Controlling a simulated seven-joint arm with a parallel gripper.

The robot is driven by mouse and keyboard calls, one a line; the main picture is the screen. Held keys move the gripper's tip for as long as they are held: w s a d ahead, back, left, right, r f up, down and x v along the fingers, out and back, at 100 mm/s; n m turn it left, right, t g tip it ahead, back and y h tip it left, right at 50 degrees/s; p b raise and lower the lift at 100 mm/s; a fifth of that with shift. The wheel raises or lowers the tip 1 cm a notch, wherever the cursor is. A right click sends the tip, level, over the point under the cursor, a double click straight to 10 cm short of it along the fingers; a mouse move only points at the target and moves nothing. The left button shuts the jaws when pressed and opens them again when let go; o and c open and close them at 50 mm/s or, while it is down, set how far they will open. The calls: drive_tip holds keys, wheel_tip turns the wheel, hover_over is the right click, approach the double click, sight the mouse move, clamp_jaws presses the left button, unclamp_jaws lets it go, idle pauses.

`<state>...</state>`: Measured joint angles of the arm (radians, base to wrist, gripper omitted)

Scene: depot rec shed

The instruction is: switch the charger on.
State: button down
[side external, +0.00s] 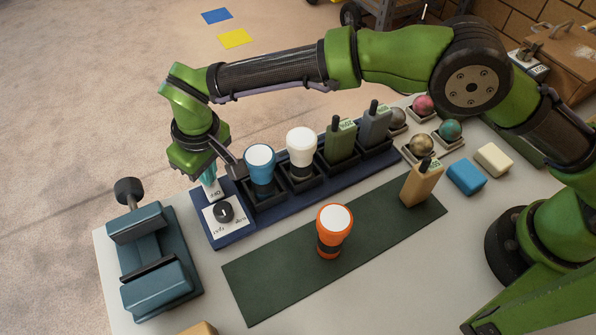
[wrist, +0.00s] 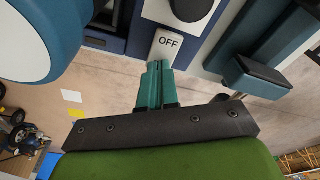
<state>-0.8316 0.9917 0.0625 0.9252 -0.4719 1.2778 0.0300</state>
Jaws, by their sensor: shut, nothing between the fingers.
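The charger (side external: 236,236) is a long navy base with a row of black bays. At its left end are a white plate with a dark round dial (side external: 224,211) and a pale switch (side external: 214,190) reading OFF. The wrist view shows the switch (wrist: 166,46) with OFF facing me, and part of the dial (wrist: 190,6). My gripper (side external: 209,176) is shut and empty, pointing down over the charger's left end. Its teal fingertips (wrist: 155,68) are right by the edge of the switch; I cannot tell whether they touch it.
Blue (side external: 260,166) and white (side external: 301,150) torches and two radios (side external: 341,143) stand in the bays, close to my gripper. A blue vise (side external: 150,265) is at left. A green mat (side external: 270,285) holds an orange torch (side external: 334,225) and a tan radio (side external: 421,184).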

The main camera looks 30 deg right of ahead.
drive_tip(key=shift+f, duration=0.3)
drive_tip(key=shift+s, duration=0.1)
drive_tip(key=shift+r, duration=3.6)
